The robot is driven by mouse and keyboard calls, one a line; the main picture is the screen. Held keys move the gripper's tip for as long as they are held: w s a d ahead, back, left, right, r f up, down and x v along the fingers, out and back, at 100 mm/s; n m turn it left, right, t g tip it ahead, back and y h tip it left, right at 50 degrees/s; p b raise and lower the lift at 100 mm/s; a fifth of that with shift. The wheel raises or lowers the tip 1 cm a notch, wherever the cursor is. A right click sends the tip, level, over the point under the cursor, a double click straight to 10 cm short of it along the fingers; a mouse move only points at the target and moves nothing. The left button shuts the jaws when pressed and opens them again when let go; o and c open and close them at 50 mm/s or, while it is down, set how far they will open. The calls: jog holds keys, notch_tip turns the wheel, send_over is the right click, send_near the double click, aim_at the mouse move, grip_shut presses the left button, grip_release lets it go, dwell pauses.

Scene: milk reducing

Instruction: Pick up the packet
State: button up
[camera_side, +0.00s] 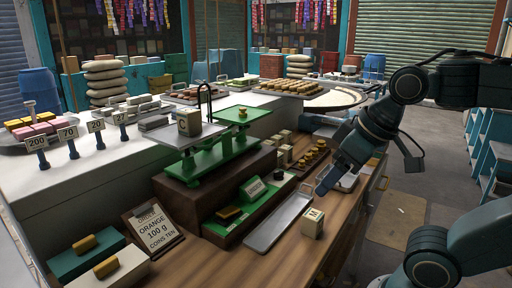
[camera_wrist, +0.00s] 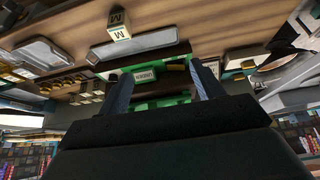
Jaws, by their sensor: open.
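A larger block marked C (camera_side: 188,121) sits on the left pan of the green scale (camera_side: 213,160). I cannot tell for sure which one is the task's packet. My gripper (camera_side: 325,183) is open and empty above the counter, behind and apart from the M cube. Its two fingers (camera_wrist: 162,90) are spread in the wrist view.
An order clipboard (camera_side: 152,228) leans at left. Bare wood lies around the M cube, close to the counter's edge.

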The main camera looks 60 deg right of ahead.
jog(key=w+r, duration=1.3)
jog(key=w, duration=0.2)
jog(key=g, duration=0.1)
send_near(194, 111)
jog(key=shift+v, duration=1.1)
jog(key=shift+f, duration=0.2)
jog(key=shift+x, duration=4.15)
jog(key=shift+f, duration=0.1)
jog(key=shift+x, duration=2.55)
jog(key=shift+a, duration=0.1)
